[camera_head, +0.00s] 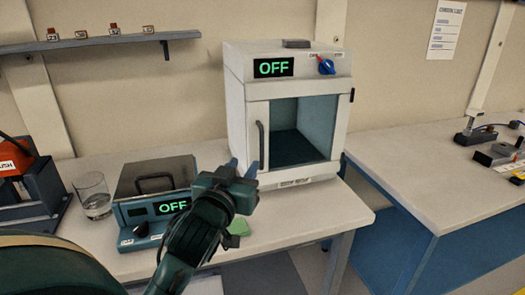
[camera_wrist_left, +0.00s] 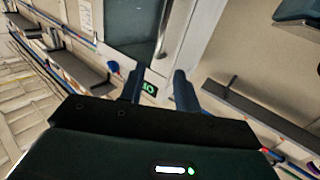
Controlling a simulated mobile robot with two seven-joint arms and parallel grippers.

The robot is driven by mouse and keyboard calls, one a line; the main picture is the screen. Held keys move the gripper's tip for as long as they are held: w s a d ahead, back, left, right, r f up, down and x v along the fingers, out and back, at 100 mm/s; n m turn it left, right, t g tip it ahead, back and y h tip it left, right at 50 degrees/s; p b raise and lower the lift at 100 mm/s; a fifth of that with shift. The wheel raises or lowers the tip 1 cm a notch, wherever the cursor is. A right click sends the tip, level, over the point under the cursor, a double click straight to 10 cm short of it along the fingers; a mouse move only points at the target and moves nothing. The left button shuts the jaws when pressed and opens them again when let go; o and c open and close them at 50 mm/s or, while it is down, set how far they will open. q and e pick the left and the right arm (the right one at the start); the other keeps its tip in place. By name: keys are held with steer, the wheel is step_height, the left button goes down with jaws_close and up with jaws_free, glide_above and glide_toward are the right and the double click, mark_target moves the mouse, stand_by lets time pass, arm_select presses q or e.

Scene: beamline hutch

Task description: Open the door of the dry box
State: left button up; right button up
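The dry box (camera_head: 238,95) is a white cabinet at the back of the bench, with a green "OFF" display and a blue knob on top. Its windowed door (camera_head: 303,130) looks shut. A dark vertical handle (camera_head: 261,143) is on the door's left side. My left gripper (camera_head: 243,166) is just in front of and slightly left of the handle's lower end. In the left wrist view its two fingers (camera_wrist_left: 158,88) are apart with nothing between them, and the door handle (camera_wrist_left: 163,30) lies beyond the fingertips. My right gripper is in neither view.
A hotplate-like device (camera_head: 158,205) with an "OFF" display and a glass (camera_head: 94,196) stand left of the box. A green item (camera_head: 238,227) lies near the bench's front. A wall shelf (camera_head: 100,41) holds small bottles. A second bench (camera_head: 420,165) is at right.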

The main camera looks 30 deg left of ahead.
mark_target(261, 141)
arm_select(q)
steer(key=b+x, duration=0.6)
steer(key=x, duration=0.5)
steer(key=shift+f, duration=0.1)
steer(key=shift+w+a, duration=0.15)
steer(key=shift+w, duration=0.4)
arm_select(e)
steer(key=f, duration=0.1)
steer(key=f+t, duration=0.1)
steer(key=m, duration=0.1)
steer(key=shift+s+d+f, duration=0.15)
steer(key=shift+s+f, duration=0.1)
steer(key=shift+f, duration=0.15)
arm_select(q)
steer(key=shift+c, duration=0.4)
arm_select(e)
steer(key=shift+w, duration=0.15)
